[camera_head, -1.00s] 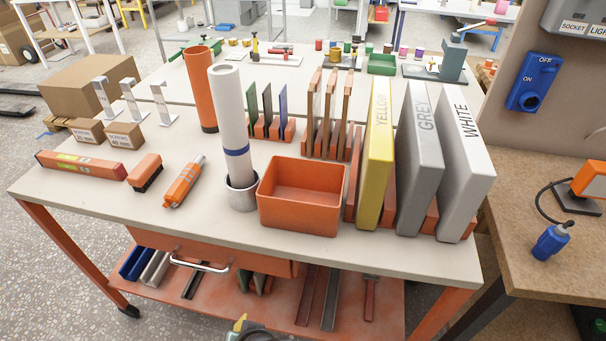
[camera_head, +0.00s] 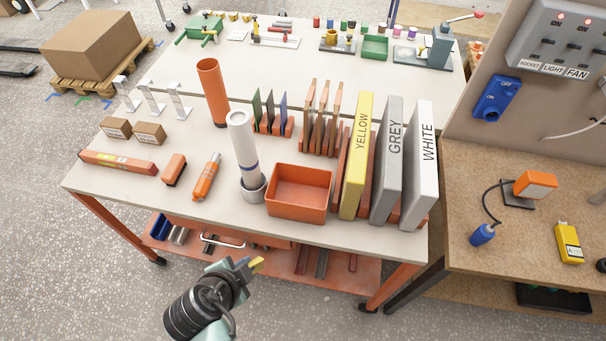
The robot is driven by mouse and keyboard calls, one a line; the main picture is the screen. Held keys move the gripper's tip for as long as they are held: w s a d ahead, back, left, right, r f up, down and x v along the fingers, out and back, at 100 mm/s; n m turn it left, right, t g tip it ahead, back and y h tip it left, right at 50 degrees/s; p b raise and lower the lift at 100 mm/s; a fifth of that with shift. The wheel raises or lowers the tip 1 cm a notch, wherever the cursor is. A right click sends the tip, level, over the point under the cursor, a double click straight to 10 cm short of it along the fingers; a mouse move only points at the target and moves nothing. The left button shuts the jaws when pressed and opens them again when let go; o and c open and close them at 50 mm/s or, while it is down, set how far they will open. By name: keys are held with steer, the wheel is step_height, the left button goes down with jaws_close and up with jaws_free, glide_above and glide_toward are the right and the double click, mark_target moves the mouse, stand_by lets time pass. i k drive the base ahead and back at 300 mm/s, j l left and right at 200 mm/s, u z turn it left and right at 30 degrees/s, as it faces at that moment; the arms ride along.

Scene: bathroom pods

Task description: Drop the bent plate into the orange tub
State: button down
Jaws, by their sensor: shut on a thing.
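My gripper (camera_head: 250,268) is low in front of the table's front edge, below and left of the orange tub and apart from it. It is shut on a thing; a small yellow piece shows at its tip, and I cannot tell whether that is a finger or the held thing. The orange tub (camera_head: 298,209) is an open rectangular box near the table's front edge, and its visible inside is empty. Three silver bent pieces (camera_head: 151,99) stand at the table's back left. I cannot tell whether one of these is the bent plate.
A white tube (camera_head: 241,140) stands in a metal cup (camera_head: 252,189) just left of the tub. A yellow panel (camera_head: 357,160) and grey and white ones stand close on its right. An orange cylinder (camera_head: 212,95) stands behind. A lower shelf (camera_head: 345,273) and drawer handle are near my gripper.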

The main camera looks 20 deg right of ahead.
mark_target(297, 201)
steer(key=i+l, duration=0.2)
steer(key=l, duration=0.15)
steer(key=i+l, duration=0.2)
steer(key=l, duration=0.15)
steer(key=i+l, duration=0.2)
steer(key=l, duration=0.2)
